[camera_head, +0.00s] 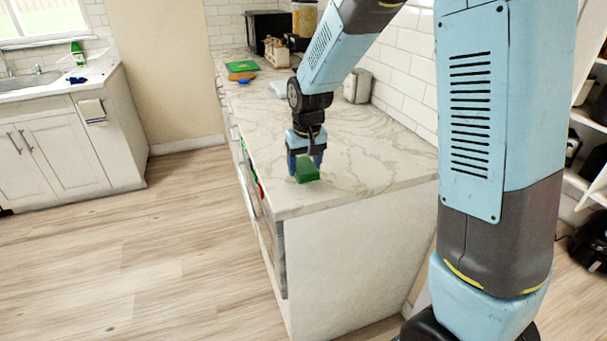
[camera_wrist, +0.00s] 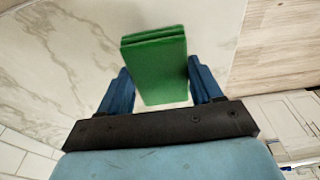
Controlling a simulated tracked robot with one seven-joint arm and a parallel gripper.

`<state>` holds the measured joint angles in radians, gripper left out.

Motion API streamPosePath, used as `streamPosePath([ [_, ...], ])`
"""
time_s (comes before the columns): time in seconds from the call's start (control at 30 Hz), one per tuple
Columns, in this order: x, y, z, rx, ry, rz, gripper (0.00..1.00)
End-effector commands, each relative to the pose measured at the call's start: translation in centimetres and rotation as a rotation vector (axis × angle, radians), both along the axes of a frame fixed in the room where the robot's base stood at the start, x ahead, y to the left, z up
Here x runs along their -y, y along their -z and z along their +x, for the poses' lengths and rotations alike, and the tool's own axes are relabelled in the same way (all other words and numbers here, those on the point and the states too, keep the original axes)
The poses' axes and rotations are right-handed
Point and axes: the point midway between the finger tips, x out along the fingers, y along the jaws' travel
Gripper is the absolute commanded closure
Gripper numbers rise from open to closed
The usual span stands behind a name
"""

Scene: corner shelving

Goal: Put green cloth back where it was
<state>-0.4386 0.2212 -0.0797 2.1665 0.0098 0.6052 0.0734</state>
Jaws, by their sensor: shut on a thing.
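The green cloth (camera_head: 307,171) is a folded, flat-looking green block at the near end of the marble counter (camera_head: 345,140). In the wrist view the green cloth (camera_wrist: 158,68) lies between the two blue fingers of my gripper (camera_wrist: 162,88), its layered far edge pointing away from the palm. My gripper (camera_head: 305,160) points down over the counter's near end and is shut on the green cloth. I cannot tell whether the cloth touches the counter top or is held just above it.
Another green item (camera_head: 242,66) lies with an orange one farther along the counter. A toaster-like appliance (camera_head: 356,86) stands by the tiled wall. A sink counter (camera_head: 60,85) is at the left. The counter's front edge is close left of my gripper. The middle of the counter is clear.

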Motion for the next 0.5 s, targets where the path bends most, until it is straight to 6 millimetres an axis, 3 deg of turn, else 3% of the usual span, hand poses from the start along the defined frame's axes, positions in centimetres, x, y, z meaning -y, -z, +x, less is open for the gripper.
streamPosePath([
  [0.3, -0.3, 3.4, 0.1, -0.001, 0.0, 0.0, 0.7],
  [0.5, -0.3, 3.4, 0.1, 0.001, 0.0, 0.0, 0.7],
])
